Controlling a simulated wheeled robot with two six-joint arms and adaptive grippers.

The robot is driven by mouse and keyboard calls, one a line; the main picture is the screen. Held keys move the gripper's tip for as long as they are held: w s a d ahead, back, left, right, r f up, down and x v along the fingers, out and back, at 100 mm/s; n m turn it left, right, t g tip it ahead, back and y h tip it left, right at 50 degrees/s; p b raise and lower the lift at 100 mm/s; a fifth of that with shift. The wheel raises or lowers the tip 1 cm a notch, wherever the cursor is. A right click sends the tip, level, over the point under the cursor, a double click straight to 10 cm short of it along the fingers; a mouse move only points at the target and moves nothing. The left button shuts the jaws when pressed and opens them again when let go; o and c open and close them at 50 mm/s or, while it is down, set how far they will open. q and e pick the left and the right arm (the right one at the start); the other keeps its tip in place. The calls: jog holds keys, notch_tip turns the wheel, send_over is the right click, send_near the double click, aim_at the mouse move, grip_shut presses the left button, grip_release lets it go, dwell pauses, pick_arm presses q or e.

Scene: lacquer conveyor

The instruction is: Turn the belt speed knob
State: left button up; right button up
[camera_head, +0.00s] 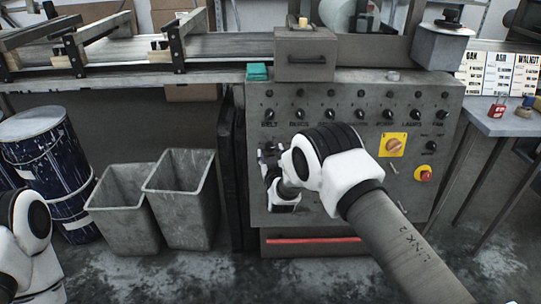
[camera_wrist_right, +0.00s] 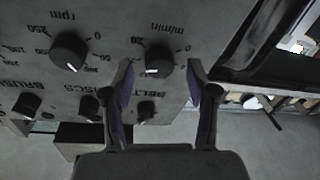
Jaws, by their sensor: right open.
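The grey control panel (camera_head: 350,152) faces me below the conveyor. In the right wrist view, which looks upside down, a round black knob (camera_wrist_right: 155,60) with a white pointer mark sits in a dial marked m/min, near the BELT label. My right gripper (camera_wrist_right: 161,68) is open; its two fingers stand on either side of this knob, and I cannot tell whether they touch it. In the head view, my right gripper (camera_head: 268,158) is at the panel's left side and the arm hides that knob. Only white links of my left arm show; its gripper is out of view.
A second knob (camera_wrist_right: 70,50), marked rpm, sits beside the first in the wrist view. The panel also carries several small switches, a yellow-backed rotary switch (camera_head: 393,145) and a red button (camera_head: 425,174). Grey bins (camera_head: 185,200) and a blue drum (camera_head: 45,160) stand left.

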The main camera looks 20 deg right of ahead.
jog(key=shift+w, duration=0.35)
jog(key=shift+r, duration=0.1)
grip_shut()
jog(key=shift+d+n, duration=0.1)
jog(key=shift+n, duration=0.2)
jog(key=n, duration=0.2)
jog(key=n+y, duration=0.1)
jog(key=n, duration=0.1)
jog(key=shift+d+r+n+p, duration=0.1)
jog(key=shift+r+n+p, duration=0.05)
jog(key=shift+n+p, duration=0.2)
jog(key=n+g+y+p, duration=0.1)
jog(key=n, duration=0.4)
jog(key=shift+r+n, duration=0.1)
jog(key=shift+n, duration=0.25)
jog(key=n, duration=0.2)
jog(key=n+g+p, duration=0.1)
jog(key=n, duration=0.2)
jog(key=shift+r+g, duration=0.15)
jog(key=shift+g, duration=0.15)
jog(key=n+p, duration=0.1)
jog(key=n, duration=0.3)
jog(key=shift+g, duration=0.4)
jog(key=shift+h, duration=0.3)
